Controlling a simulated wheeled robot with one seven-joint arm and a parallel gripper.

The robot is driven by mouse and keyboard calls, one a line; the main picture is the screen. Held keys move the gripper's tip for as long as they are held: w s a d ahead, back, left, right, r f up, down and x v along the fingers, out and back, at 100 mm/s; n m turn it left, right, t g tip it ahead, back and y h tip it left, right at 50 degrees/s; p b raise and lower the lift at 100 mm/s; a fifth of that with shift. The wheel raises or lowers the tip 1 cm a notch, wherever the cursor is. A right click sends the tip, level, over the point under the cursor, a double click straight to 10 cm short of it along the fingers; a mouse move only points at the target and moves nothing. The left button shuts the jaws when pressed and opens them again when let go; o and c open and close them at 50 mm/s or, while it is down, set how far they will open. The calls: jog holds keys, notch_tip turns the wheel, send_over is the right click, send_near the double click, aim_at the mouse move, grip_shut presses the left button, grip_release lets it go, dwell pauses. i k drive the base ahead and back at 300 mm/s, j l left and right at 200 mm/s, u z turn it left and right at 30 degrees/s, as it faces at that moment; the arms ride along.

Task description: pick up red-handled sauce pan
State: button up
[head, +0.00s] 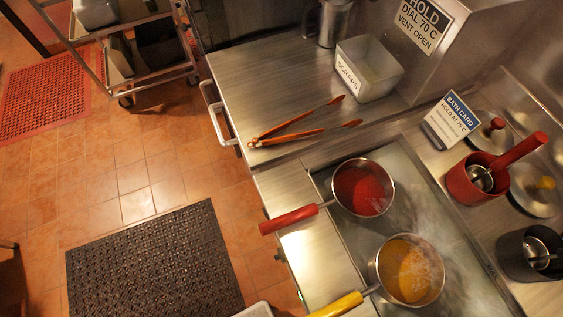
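The red-handled sauce pan (363,188) sits in the steaming bath on the right side of the head view and holds red sauce. Its red handle (289,219) points left and slightly down, reaching over the counter's front edge. A yellow-handled pan (408,272) with yellow-orange sauce sits just below it in the same bath, its handle pointing down-left. My gripper does not show in this view.
Orange tongs (298,124) lie on the steel counter (270,75) near a scraps bin (367,68). A red holder (474,183) with a ladle, lids and a dark holder (530,253) stand right of the bath. A black mat (150,265) lies on the open tiled floor.

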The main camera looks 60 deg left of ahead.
aim_at(361, 190)
jog(key=k+j+u, duration=0.1)
jog(key=u, duration=0.75)
jog(key=j+u, duration=0.15)
jog(key=j, duration=0.35)
jog(key=i+j+u, duration=0.1)
jog(key=j, duration=0.35)
jog(key=i+j+u, duration=0.15)
jog(key=j, duration=0.35)
jog(key=j+u, duration=0.1)
jog(key=j, duration=0.4)
jog(key=i+j+u, duration=0.15)
jog(key=j, duration=0.3)
